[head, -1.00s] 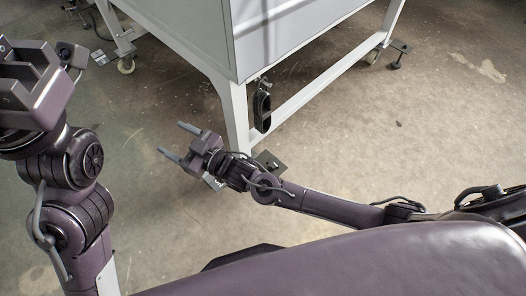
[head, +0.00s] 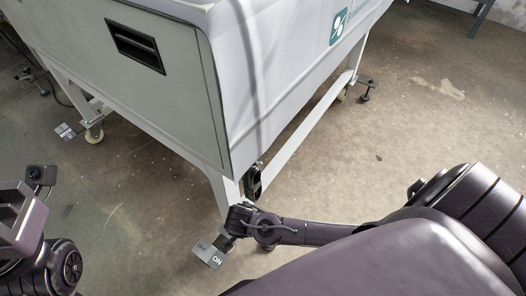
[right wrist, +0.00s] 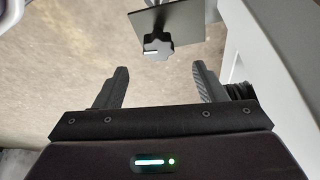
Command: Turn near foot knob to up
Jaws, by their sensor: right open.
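The near foot knob (right wrist: 157,46) is dark and lobed, below a dark flat plate (right wrist: 172,18) in the right wrist view. My right gripper (right wrist: 160,72) is open, with its fingers apart. The knob shows ahead of the gap between the fingertips, and nothing is held. In the head view my right wrist is low beside the near leg (head: 224,188) of the machine; its fingers and the near knob are hidden there. My left gripper (head: 20,215) is at the left edge, partly cut off, with its fingertips not clear.
The white machine (head: 110,85) stands above on legs. A grey OFF/ON pedal (head: 208,254) is near my right wrist. A black handle-like part (head: 254,180) hangs by the near leg. A far foot (head: 366,86) stands at right. Open floor (head: 345,185) lies to the right.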

